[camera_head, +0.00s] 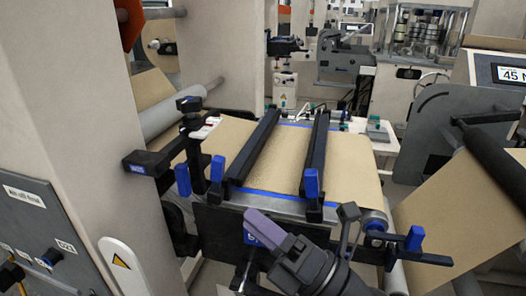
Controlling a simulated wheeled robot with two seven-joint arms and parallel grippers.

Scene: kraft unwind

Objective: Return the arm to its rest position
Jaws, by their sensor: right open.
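My right gripper (262,228) shows at the bottom middle, its arm coming in from the lower right. It is open, and nothing shows in its jaws; the gap between its fingers is hard to see from this angle. It is in front of the dark front plate of the splice table (280,205), and I cannot tell whether it touches it.
Brown kraft paper (345,165) lies across the table under two black clamp bars (316,150) with blue handles (312,184). Another paper web (455,215) slopes down at right. A control panel (40,235) and beige column (85,110) stand at left.

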